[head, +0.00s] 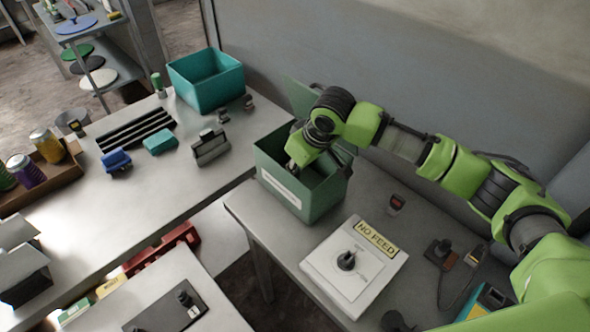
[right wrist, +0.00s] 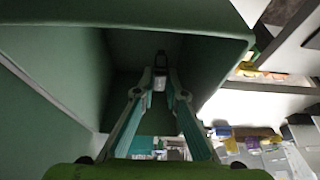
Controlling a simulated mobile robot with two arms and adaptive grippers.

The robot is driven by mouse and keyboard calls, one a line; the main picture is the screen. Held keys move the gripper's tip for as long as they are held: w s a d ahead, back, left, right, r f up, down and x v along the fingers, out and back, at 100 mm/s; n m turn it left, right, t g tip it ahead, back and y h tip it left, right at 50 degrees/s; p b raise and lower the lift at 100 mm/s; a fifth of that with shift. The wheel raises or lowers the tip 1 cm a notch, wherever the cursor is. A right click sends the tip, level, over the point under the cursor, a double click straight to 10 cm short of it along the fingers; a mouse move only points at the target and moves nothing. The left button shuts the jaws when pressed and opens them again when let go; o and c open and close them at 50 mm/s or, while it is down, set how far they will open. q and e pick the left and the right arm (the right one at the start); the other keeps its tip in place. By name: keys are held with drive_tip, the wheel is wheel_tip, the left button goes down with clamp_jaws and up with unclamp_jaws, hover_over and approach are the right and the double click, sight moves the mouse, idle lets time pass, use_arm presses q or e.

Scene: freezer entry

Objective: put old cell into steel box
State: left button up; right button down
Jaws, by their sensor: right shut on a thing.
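The steel box (head: 330,200) is an open green box with a pale label on its front, near the back edge of the right-hand bench. My right arm reaches over it and the right gripper (right wrist: 160,88) points down into its opening. In the right wrist view the two fingers close together on a small dark thing (right wrist: 160,62), probably the old cell, with the dark green box walls (right wrist: 190,22) around it. Most of the held thing is hidden. In the head view the fingertips are hidden by the box and arm. My left gripper is not in view.
A white NO FEED panel with a black knob (head: 325,270) lies in front of the box. A teal bin (head: 207,82), a green cylinder (head: 158,86) and several tools stand on the left bench. A gap separates the benches. A grey wall rises behind.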

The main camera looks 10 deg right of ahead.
sight(298, 172)
wheel_tip(298, 172, down, 2)
drive_tip(key=shift+f, duration=0.1)
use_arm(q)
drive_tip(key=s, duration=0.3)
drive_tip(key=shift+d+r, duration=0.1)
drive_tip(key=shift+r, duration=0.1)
use_arm(e)
drive_tip(key=shift+f, duration=0.15)
drive_tip(key=shift+f, duration=0.35)
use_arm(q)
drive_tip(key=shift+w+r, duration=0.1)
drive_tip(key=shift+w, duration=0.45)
use_arm(e)
drive_tip(key=c, duration=2.3)
unclamp_jaws()
drive_tip(key=shift+c, duration=0.2)
drive_tip(key=shift+r, duration=0.1)
